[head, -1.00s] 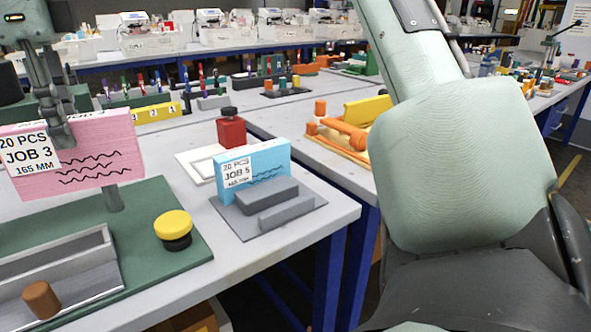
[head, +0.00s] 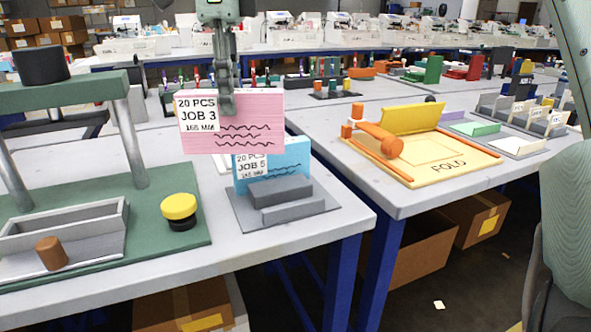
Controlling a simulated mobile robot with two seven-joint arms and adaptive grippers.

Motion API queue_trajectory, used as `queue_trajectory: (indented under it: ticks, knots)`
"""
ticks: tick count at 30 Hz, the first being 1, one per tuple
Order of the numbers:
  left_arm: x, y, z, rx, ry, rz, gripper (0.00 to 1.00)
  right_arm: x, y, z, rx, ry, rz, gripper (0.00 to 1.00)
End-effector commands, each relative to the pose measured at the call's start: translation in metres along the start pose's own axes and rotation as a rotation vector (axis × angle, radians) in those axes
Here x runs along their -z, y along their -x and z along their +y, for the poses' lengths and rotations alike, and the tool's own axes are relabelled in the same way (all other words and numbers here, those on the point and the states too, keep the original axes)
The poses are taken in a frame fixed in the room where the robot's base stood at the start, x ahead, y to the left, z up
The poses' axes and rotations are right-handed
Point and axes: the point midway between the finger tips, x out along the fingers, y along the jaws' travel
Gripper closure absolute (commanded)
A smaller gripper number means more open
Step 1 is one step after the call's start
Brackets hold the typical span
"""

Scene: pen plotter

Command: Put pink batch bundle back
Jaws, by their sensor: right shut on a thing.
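The pink batch bundle (head: 250,128), with a "20 PCS JOB 3 165 MM" label, is held upright in the air above the near table. My right gripper (head: 227,105) comes down from above and is shut on its top edge. The pink bundle overlaps the upper part of the blue JOB 5 bundle (head: 285,160) in the head view. That blue bundle stands in a grey slotted holder (head: 255,222) near the table's right corner. My left gripper is out of view.
A green press base (head: 150,245) with a yellow button (head: 179,207) and a grey tray (head: 62,238) lies left. On the right table are a yellow FOLD board (head: 430,165) with an orange lever, and a grey divided rack (head: 530,118). A gap separates the tables.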

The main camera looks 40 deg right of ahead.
Motion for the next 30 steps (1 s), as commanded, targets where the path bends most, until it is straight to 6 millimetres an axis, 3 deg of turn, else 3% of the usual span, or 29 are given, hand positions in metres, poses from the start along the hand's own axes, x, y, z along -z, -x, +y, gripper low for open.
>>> queue_trajectory:
  ticks: [6,12,18,26,30]
  knots:
    - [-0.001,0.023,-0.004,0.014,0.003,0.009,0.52,0.05,-0.031,-0.011,-0.001,-0.002,-0.002,1.0]
    - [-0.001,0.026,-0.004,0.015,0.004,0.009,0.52,0.08,-0.049,-0.018,-0.001,0.0,-0.003,1.0]
    - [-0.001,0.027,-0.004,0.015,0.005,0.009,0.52,0.088,-0.058,-0.02,0.0,0.001,0.0,1.0]
    - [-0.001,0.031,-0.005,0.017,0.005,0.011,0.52,0.088,-0.093,-0.02,-0.002,0.001,0.0,1.0]
    - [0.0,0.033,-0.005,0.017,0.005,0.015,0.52,0.088,-0.094,-0.02,0.001,0.0,-0.001,1.0]
